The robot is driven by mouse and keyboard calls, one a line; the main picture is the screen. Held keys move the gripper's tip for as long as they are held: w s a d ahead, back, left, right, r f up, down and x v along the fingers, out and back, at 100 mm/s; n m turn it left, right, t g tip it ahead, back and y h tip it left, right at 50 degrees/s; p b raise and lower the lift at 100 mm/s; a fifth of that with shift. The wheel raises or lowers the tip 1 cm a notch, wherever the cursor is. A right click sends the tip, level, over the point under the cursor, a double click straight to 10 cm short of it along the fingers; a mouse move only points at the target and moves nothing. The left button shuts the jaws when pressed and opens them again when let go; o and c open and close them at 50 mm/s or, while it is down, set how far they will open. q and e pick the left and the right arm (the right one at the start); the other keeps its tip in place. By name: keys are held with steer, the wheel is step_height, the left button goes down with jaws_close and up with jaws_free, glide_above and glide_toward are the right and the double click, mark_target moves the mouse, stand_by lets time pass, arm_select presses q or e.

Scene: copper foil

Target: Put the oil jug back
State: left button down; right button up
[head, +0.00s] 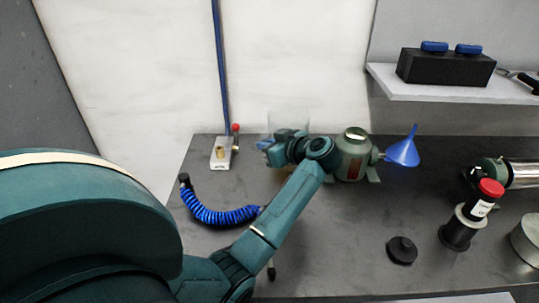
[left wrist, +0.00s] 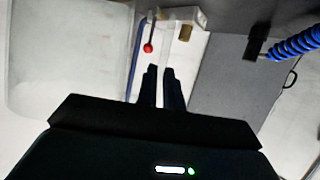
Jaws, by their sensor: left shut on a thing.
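The oil jug (head: 289,119) is a clear, see-through container, partly hidden behind my left gripper in the head view. In the left wrist view its pale clear body (left wrist: 70,62) fills the upper left. My left gripper (head: 267,146) is over the back of the bench, left of a green can. In the left wrist view its two dark fingers (left wrist: 162,84) are close together on a thin clear strip that looks like the jug's handle. I cannot tell whether the jug's base touches the bench. My right gripper is not in view.
The green can (head: 353,158) with a blue funnel (head: 404,150) stands just right of my gripper. A white valve block (head: 221,155) and coiled blue hose (head: 222,215) are left. A red-capped bottle (head: 478,204) and black knob (head: 402,250) are right. A shelf (head: 460,91) overhangs the back right.

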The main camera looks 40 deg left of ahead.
arm_select(q)
steer(key=shift+f, duration=1.65)
steer(key=c, duration=1.5)
jaws_free()
steer(key=shift+f, duration=0.1)
steer(key=shift+c, duration=0.2)
steer(key=v, duration=1.2)
steer(key=shift+b, duration=0.35)
